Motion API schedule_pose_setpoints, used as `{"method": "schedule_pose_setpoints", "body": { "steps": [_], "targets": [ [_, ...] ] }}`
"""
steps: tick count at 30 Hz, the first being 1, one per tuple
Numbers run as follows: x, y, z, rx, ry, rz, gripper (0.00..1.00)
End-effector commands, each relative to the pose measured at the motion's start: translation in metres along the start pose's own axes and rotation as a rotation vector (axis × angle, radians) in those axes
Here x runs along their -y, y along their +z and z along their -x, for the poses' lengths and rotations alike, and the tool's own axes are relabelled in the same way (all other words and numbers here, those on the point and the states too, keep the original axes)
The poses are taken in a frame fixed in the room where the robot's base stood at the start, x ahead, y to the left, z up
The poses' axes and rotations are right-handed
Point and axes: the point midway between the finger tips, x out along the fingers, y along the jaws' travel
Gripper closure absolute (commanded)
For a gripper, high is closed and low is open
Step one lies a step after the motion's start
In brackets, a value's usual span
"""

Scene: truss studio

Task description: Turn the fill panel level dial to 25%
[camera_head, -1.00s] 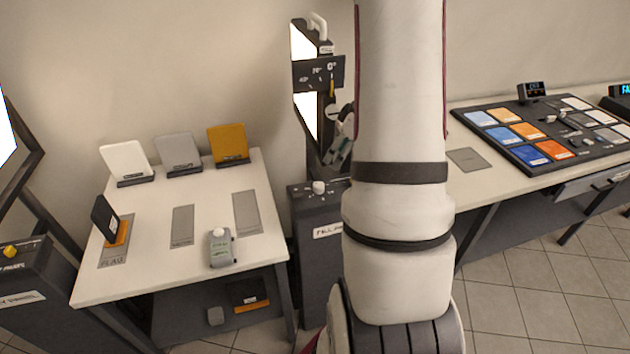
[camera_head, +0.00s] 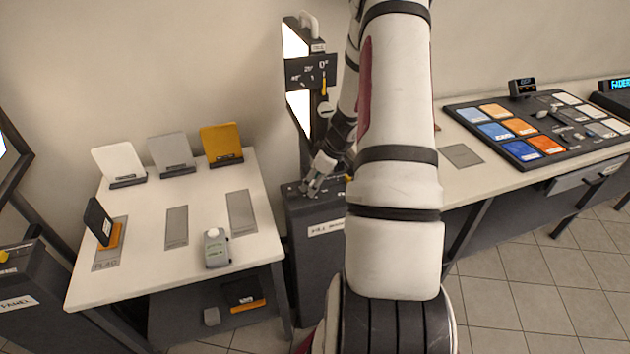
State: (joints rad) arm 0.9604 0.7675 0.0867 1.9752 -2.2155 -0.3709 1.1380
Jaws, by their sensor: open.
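The fill panel (camera_head: 312,262) is a dark grey pedestal with a white label on its front, standing at the middle between the two tables. My gripper (camera_head: 308,191) is at the panel's top, pointing down and to the left, its fingers spread. The level dial, a small pale knob on that top, is hidden behind or between my fingers. I cannot tell whether the fingers touch it. The scale marks on the top are too small and covered to read.
A light stand with an angle plate (camera_head: 311,74) rises behind the panel. A white table (camera_head: 140,285) with colored panels and a small grey device (camera_head: 216,248) stands at left. A long table with a button console (camera_head: 528,165) is at right. Tiled floor lies in front.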

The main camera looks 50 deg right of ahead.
Motion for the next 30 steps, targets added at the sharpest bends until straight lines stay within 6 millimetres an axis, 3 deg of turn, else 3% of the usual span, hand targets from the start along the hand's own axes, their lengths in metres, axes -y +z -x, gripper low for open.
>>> {"method": "schedule_pose_setpoints", "body": {
  "steps": [8, 15, 30],
  "targets": [
    [-0.0002, 0.0, -0.0019, 0.0, 0.0, 0.0, 0.53],
    [-0.0001, 0.0001, -0.0017, 0.0, 0.0, 0.0, 1.0],
    [-0.0008, 0.0006, -0.0015, 0.002, -0.047, 0.116, 1.0]
  ]
}}
